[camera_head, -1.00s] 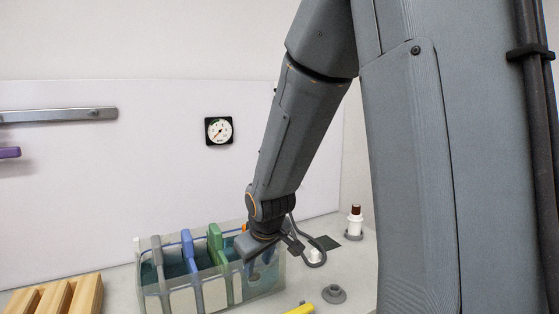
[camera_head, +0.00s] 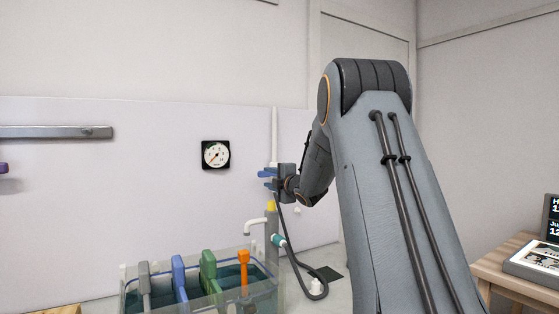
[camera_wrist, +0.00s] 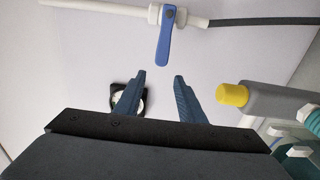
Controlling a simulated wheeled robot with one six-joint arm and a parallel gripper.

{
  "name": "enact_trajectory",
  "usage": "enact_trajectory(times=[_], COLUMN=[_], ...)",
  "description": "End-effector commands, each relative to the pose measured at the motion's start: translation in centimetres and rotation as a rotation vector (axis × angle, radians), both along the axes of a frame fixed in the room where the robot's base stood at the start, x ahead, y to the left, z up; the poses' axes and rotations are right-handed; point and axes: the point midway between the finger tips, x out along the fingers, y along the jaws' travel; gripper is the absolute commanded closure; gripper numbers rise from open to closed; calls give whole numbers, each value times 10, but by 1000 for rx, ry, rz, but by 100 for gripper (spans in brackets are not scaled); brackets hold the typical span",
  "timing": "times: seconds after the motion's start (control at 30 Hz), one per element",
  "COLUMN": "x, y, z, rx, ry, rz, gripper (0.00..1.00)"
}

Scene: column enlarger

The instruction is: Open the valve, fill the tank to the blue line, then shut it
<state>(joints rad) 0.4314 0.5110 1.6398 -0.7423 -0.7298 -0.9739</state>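My gripper (camera_head: 268,179) is open and empty, raised beside the white vertical pipe on the wall, above the tank. In the wrist view its two blue fingers (camera_wrist: 157,85) point at the valve's blue lever (camera_wrist: 164,40), which lies just beyond the fingertips, apart from them. The lever stands across the white pipe (camera_wrist: 100,8). In the head view I cannot separate the lever from the fingers. The clear tank (camera_head: 131,302) holds teal liquid and several coloured handles. I cannot make out the level against a blue line.
A white spout (camera_head: 254,222) and a post with a yellow cap (camera_head: 271,205) stand at the tank's back right; the cap (camera_wrist: 232,94) is right of my fingers. A dark hose (camera_head: 295,265) loops down. A dial gauge (camera_head: 215,154) is on the wall. A side table (camera_head: 510,278) is far right.

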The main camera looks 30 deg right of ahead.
Motion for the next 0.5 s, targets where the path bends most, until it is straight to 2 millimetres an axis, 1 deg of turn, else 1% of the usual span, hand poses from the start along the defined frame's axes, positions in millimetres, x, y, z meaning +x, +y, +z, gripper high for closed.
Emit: enact_trajectory(times=[0.5], x=[37], y=[2], z=[-1], rx=[3], ry=[3], rz=[-1], gripper=[64])
